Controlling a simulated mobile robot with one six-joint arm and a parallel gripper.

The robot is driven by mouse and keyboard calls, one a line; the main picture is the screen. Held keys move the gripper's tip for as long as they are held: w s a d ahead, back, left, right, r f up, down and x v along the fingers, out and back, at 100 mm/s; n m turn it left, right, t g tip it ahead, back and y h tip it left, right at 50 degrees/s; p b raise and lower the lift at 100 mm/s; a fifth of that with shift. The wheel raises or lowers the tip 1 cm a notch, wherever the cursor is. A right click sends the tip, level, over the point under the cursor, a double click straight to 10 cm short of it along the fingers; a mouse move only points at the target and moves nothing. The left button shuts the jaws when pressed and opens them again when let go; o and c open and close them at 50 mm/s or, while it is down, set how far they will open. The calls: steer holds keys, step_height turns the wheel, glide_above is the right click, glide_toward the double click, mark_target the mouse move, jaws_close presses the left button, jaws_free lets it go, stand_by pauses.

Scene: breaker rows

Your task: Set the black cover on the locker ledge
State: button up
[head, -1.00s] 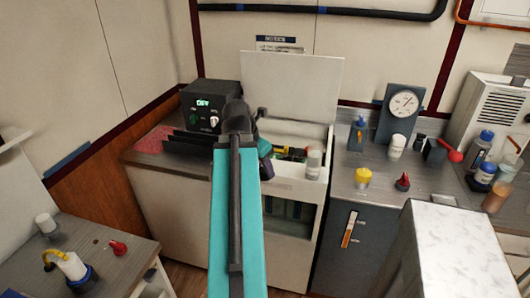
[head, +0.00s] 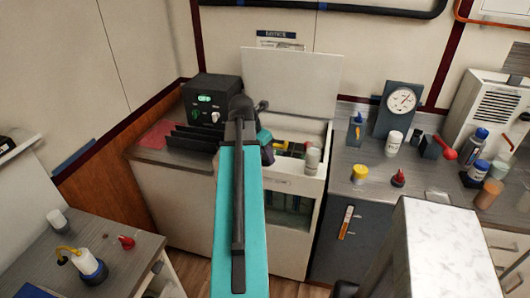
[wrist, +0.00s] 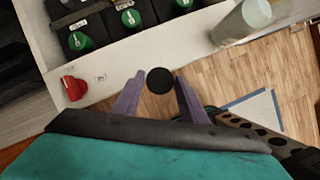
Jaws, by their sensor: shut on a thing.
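My gripper (wrist: 159,75) has its two grey-purple fingers on either side of a small round black cover (wrist: 160,82) in the wrist view. It is shut on the cover and holds it past the edge of the pale locker ledge (wrist: 137,52), over what shows as wooden floor. In the head view my gripper (head: 266,143) is a dark shape at the open white locker (head: 285,185). The cover is hidden there behind my arm. A pale bottle (head: 312,161) stands on the ledge to the right; it also shows in the wrist view (wrist: 240,22).
Breakers with green knobs (wrist: 80,40) sit inside the locker. The raised lid (head: 295,80) stands behind. A black box (head: 211,97) is left; a bench with a gauge (head: 401,100) is right.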

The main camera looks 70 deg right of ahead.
steer(key=shift+w+d+f+p, duration=0.1)
steer(key=shift+w+d+p, duration=0.15)
steer(key=shift+d, duration=0.55)
steer(key=shift+w+d+f+p, duration=0.1)
steer(key=shift+w+d, duration=0.1)
steer(key=shift+d, duration=0.55)
steer(key=shift+w+d+f+p, duration=0.1)
steer(key=shift+w+d+p, duration=0.15)
steer(key=shift+d, duration=0.55)
steer(key=shift+d, duration=0.1)
steer(key=shift+w+d+r, duration=0.1)
steer(key=shift+w+d, duration=0.05)
steer(key=shift+d, duration=0.35)
steer(key=shift+a+f+p, duration=0.2)
steer(key=shift+f+p, duration=0.35)
steer(key=shift+f, duration=1.3)
steer(key=o, duration=1)
steer(key=shift+f, duration=0.1)
steer(key=shift+r, duration=0.2)
